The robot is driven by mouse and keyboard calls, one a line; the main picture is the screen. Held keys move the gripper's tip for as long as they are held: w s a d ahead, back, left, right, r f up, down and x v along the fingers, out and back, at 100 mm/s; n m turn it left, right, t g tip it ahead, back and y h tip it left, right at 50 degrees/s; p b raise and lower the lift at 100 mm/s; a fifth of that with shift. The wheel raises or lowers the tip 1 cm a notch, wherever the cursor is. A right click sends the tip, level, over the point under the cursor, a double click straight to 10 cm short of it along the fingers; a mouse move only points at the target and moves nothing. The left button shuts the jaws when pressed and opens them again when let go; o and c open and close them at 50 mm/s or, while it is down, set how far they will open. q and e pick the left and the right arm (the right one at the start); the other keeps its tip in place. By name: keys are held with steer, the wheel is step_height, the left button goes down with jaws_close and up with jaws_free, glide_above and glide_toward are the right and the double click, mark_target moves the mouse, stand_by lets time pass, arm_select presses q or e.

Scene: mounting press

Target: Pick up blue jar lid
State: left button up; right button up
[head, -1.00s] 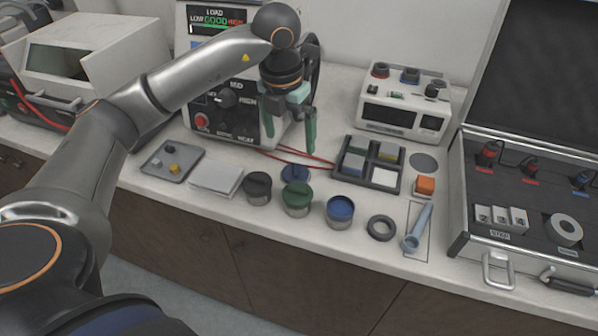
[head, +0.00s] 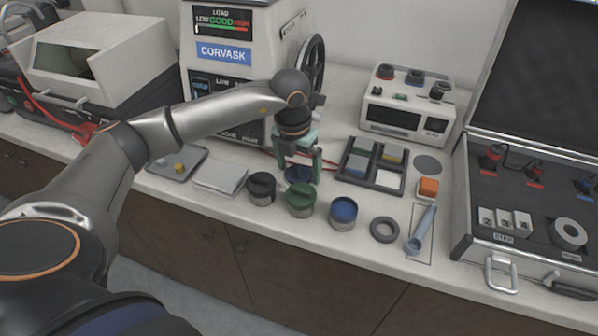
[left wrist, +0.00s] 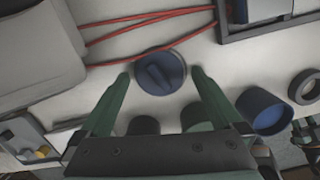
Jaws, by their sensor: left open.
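The blue jar lid (left wrist: 160,72) is a round disc with a raised grip bar, lying flat on the counter in the left wrist view. In the head view the lid (head: 297,174) shows partly, behind the green jar. My left gripper (head: 302,176) has green fingers and points down over the lid. In the left wrist view its open fingers (left wrist: 158,76) stand on either side of the lid, with nothing between them held. An open jar with blue contents (head: 343,212) stands to the right on the counter.
A divided tray (head: 347,179) is to the right, and red cables (left wrist: 150,50) run behind. A grey ring (head: 384,229) lies near the front edge.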

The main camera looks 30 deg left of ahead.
arm_select(q)
steer(key=shift+c, duration=0.2)
steer(key=c, duration=1.2)
steer(key=shift+r, duration=0.1)
